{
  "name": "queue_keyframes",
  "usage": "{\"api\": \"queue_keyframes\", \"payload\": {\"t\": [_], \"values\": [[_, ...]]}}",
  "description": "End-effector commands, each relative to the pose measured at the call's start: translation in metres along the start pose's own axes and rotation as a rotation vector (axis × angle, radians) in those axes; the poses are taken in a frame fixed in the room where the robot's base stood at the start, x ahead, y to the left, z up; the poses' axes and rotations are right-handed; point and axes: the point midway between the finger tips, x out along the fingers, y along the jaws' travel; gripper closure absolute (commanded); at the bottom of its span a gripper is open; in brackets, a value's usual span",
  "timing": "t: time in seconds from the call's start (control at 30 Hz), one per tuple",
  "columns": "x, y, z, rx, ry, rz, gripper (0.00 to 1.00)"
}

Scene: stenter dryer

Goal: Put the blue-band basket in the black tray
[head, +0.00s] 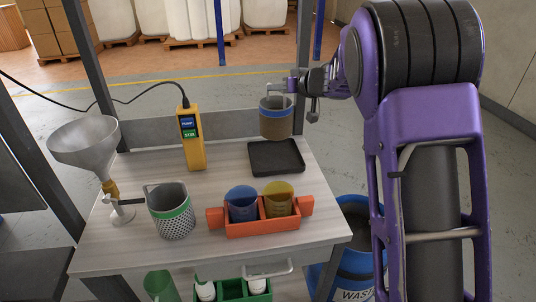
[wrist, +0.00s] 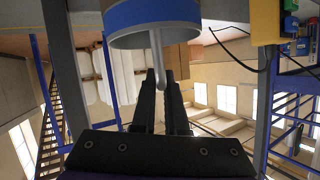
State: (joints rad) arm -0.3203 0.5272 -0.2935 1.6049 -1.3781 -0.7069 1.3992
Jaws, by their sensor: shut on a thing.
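The blue-band basket (head: 276,119) is a brown-grey cylinder with a blue band at its top. It hangs upright in the air above the black tray (head: 277,157), apart from it. My gripper (head: 290,84) is shut on the basket's handle at the upper right. In the wrist view, the basket's blue band (wrist: 152,14) fills the top of the picture, and the handle runs down between the two dark fingers (wrist: 161,85). The tray lies flat on the table's back right and looks empty. The basket's far side is hidden.
A green-band basket (head: 172,212) and an orange holder (head: 262,229) with blue and yellow cups stand in front. A yellow pendant (head: 191,138) with a cable stands left of the tray. A funnel (head: 87,147) is at the far left. A blue waste bin (head: 356,262) stands right of the table.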

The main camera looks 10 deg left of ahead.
Motion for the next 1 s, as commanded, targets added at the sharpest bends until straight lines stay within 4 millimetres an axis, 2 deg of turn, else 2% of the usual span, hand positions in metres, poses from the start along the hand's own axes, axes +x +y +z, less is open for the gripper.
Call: {"api": "queue_keyframes", "payload": {"t": [0.13,0.3,0.5,0.7,0.97,1.0], "values": [[0.004,0.003,0.011,0.002,0.0,0.0,1.0],[0.016,0.008,0.038,0.002,-0.001,-0.001,1.0],[0.023,0.012,0.054,0.001,0.001,0.001,1.0],[0.035,0.018,0.085,0.002,0.0,0.0,1.0],[0.037,0.02,0.09,0.0,0.001,0.001,1.0],[0.037,0.02,0.091,0.0,-0.001,0.001,0.86]]}}
